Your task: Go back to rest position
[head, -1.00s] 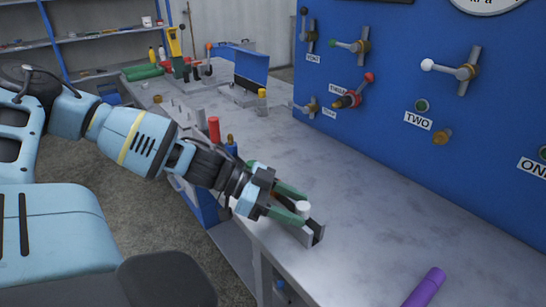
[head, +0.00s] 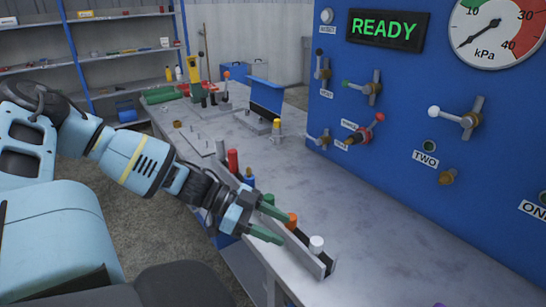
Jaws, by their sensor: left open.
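My left gripper (head: 294,240) is open, with green fingers reaching over the table's front-left edge. It is beside a low rack (head: 318,262) holding several capped pieces. The orange cap (head: 291,218) shows between or just behind its fingers; I cannot tell which. The white cap (head: 316,243) stands beyond the fingertips, apart from them. The red cap (head: 233,160) stands farther back, behind my wrist. My right gripper is not in view.
The grey workbench (head: 350,210) has clear room in the middle. A blue panel (head: 400,95) with valve handles, a READY display (head: 389,31) and a kPa gauge (head: 497,30) rises at the right. Shelves (head: 120,50) stand at the back left.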

